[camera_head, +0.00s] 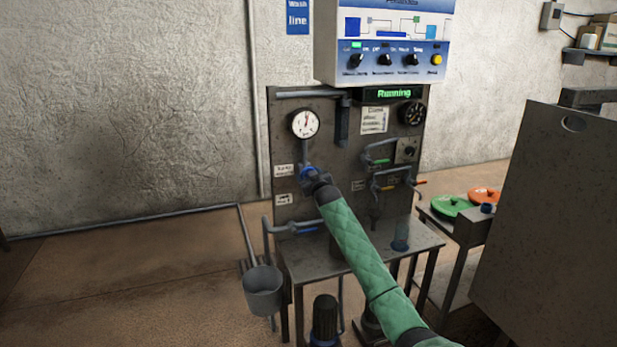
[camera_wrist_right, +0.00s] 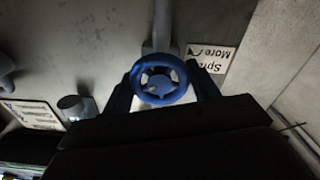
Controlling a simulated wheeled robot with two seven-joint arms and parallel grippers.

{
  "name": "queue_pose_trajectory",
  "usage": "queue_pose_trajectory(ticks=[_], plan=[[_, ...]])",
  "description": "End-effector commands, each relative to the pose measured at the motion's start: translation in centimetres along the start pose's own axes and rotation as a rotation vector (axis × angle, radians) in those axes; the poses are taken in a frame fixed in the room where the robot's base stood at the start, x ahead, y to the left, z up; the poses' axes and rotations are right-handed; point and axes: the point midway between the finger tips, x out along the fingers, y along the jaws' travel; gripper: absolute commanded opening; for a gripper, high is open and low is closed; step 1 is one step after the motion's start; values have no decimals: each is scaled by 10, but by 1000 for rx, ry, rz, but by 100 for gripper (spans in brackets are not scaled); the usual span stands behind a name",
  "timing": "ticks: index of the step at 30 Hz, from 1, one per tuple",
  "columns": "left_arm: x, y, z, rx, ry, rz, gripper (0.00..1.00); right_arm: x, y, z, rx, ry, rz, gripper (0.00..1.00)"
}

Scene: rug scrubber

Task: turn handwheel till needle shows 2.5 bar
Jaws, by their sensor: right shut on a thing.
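The blue handwheel (camera_head: 307,172) sits on the grey panel below the round white pressure gauge (camera_head: 305,123). The gauge's red needle points roughly upward; its numbers are too small to read. My right gripper (camera_head: 311,177) reaches the handwheel, its arm in a green sleeve coming up from the lower right and covering part of the wheel. In the right wrist view the handwheel (camera_wrist_right: 159,80) lies between the two dark fingers of my right gripper (camera_wrist_right: 160,92), which is shut on its rim. My left gripper is not in view.
A display reading "Running" (camera_head: 394,93) and a control box with knobs (camera_head: 395,58) are above the panel. Pipes with levers (camera_head: 385,178) are to the right. A large dark board (camera_head: 560,200) stands at right. The left floor is clear.

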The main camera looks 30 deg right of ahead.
Motion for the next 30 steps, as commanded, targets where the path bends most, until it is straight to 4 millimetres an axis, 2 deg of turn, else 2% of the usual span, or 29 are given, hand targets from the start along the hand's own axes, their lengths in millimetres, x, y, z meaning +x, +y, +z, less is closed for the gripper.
queue_pose_trajectory(ticks=[9,23,24,26,30], plan=[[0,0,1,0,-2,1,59,0,-1,3,88,-4,-1,37],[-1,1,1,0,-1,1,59,0,-1,4,97,-5,-1,37],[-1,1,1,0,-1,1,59,0,-1,4,97,-5,-1,68],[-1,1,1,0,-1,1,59,0,-1,3,97,-4,-1,79],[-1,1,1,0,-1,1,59,0,-1,2,97,-3,-1,82]])
